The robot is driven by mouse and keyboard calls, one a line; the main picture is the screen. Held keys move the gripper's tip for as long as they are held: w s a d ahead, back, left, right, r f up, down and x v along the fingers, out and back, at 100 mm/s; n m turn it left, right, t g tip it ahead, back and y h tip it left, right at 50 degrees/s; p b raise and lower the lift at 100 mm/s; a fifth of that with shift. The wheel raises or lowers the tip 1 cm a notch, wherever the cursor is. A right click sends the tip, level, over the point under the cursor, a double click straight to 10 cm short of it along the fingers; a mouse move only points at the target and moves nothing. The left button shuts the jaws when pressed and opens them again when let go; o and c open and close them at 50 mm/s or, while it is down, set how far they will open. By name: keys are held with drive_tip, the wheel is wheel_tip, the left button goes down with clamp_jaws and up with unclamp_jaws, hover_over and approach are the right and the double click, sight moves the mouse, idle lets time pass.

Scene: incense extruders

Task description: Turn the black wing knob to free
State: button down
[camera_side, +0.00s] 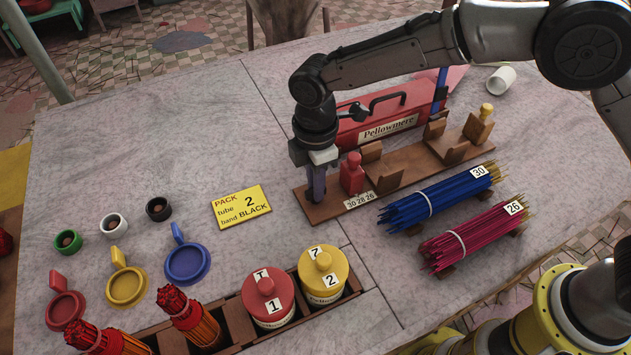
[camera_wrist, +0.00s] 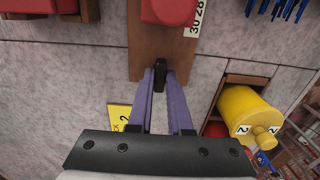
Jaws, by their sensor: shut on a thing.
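The black wing knob (camera_wrist: 160,74) shows in the wrist view at the near end of the wooden board (camera_wrist: 143,55), between my fingertips. My gripper (camera_wrist: 161,82) is shut on it, with the two purple-grey fingers on either side. In the side view my gripper (camera_side: 317,196) points down at the left end of the wooden board (camera_side: 330,209). There the fingers hide the knob. The wing's angle is hard to tell. A red block (camera_side: 352,174) stands on the board just right of my fingers, beside a label strip reading 30 28 26.
A red Pellowmere box (camera_side: 385,122) lies behind the board. Blue (camera_side: 435,196) and magenta (camera_side: 470,235) stick bundles lie to the right. A yellow card (camera_side: 242,206) lies left. Red (camera_side: 268,298) and yellow (camera_side: 323,274) canisters stand in a front tray. Table between card and board is clear.

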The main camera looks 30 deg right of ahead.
drive_tip(key=shift+r, duration=0.15)
drive_tip(key=c, duration=0.8)
unclamp_jaws()
drive_tip(key=shift+c, duration=0.2)
wheel_tip(320, 180, up, 14)
drive_tip(key=shift+f, duration=0.2)
